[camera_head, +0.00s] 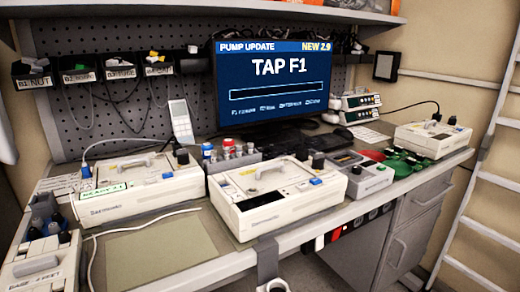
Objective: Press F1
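The monitor (270,82) stands at the back of the bench and shows "PUMP UPDATE", "NEW 2.9" and "TAP F1" on blue. An empty bar and a row of small labels lie below the text. A dark keyboard (285,140) lies below the monitor, partly hidden behind the items in front of it. Its single keys are too small and dark to tell apart, so I cannot pick out F1. Neither of my grippers is in view.
White infusion pumps stand at the left (137,188), centre (278,193) and right (433,138). A small grey box (358,174) and green boards (405,162) sit right of centre. A greenish mat (150,252) at the front left is mostly clear. A ladder (485,170) stands right.

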